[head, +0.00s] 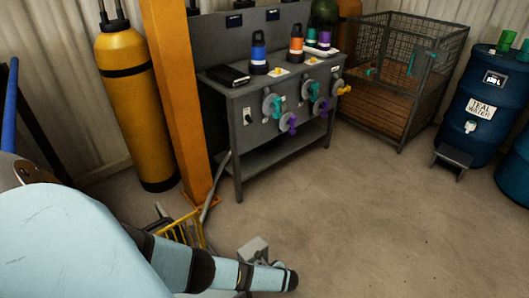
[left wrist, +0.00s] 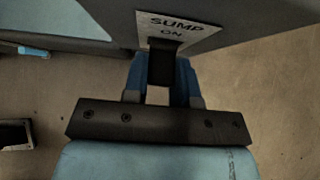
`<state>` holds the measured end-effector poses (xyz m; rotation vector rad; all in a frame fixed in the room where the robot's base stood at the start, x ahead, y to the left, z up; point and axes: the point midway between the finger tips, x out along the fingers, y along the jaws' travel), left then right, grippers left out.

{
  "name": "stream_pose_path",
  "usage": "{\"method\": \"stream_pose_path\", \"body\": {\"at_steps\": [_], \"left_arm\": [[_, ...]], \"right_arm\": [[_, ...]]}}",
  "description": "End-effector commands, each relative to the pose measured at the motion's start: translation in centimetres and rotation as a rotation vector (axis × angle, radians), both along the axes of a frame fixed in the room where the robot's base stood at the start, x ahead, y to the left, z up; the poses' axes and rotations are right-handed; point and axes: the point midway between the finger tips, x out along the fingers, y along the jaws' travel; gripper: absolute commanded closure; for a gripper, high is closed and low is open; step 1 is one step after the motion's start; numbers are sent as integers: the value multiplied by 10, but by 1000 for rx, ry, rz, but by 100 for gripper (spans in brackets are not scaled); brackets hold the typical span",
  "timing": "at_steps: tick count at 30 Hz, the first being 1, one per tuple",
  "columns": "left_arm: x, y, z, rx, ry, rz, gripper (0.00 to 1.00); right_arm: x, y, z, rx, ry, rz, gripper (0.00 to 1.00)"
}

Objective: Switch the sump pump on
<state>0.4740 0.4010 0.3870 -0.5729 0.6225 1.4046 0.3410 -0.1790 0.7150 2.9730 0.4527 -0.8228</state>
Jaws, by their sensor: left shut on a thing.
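In the left wrist view, a pale label (left wrist: 178,26) reading "SUMP ON" sits on a grey panel (left wrist: 205,10). A dark switch handle (left wrist: 163,66) stands out just below the label. My left gripper (left wrist: 161,78) has one blue finger on each side of this handle and is shut on it. In the head view, my left arm covers the lower left, and a small grey box (head: 254,247) shows just behind it. I cannot make out the left fingertips there. The pump itself is not clearly seen. My right gripper is in neither view.
An orange post (head: 172,90) and a yellow cylinder (head: 135,110) stand at the left. A grey bench (head: 240,120) with coloured valves and bottles stands behind. A mesh crate (head: 400,130) and a blue "TEAL WATER" drum (head: 485,95) are at the right. The floor (head: 380,220) at lower right is clear.

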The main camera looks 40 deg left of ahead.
Motion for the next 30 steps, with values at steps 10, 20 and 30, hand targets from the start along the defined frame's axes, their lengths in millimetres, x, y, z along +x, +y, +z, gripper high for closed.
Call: {"method": "stream_pose_path", "body": {"at_steps": [10,20,30], "left_arm": [[0,3,7,-173,15,1,98],[0,3,6,-218,19,1,98],[0,3,6,-218,20,0,68]], "right_arm": [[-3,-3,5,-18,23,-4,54],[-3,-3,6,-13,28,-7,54],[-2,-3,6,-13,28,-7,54]]}}
